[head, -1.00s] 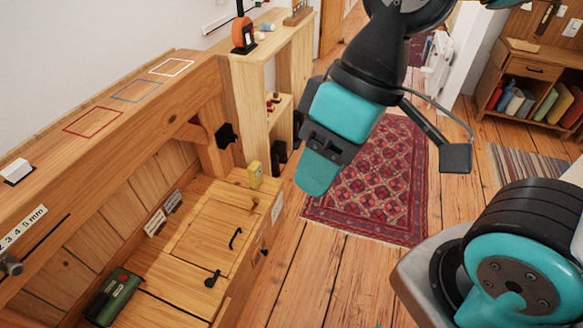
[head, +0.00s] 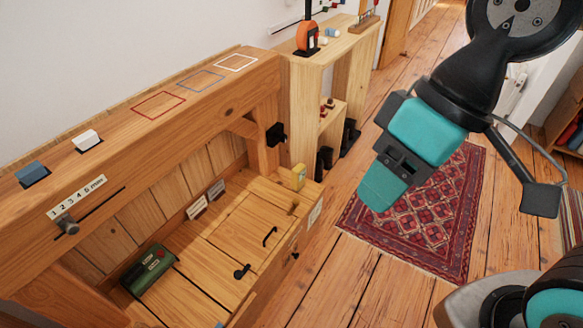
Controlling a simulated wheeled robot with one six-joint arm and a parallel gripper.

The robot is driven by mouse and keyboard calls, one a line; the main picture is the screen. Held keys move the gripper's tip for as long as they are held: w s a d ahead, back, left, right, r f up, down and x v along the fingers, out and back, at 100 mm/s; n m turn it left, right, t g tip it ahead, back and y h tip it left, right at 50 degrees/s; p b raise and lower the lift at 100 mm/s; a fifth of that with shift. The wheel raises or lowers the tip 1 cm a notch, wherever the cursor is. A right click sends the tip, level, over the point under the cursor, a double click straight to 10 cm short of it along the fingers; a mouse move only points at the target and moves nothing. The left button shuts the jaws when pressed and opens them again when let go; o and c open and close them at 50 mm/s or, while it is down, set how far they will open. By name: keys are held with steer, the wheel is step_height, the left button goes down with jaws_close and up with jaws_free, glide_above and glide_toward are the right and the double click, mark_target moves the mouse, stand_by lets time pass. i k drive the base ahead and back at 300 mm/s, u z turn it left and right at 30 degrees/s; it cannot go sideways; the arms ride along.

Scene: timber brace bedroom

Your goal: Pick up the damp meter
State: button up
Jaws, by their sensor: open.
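A green box-shaped device with a red button (head: 148,271) lies at the near left of the same top. My gripper (head: 382,188) hangs in the air to the right of the yellow device, over the floor and rug side. It is open and apart from everything; the gap between its fingers is hard to see from this angle.
A timber beam (head: 110,130) with coloured outlines, a white block (head: 87,140) and a blue block (head: 32,173) runs along the left. Black handles (head: 270,236) stick up from the bench. A pale shelf unit (head: 318,80) stands behind. The patterned rug (head: 420,225) is clear.

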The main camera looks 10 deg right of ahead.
mark_target(299, 172)
steer(key=u, duration=0.15)
steer(key=k, duration=0.4)
steer(key=z, duration=1.1)
steer(key=i, duration=1.6)
steer(key=u, duration=0.95)
steer(key=i, duration=0.75)
steer(key=u, duration=0.85)
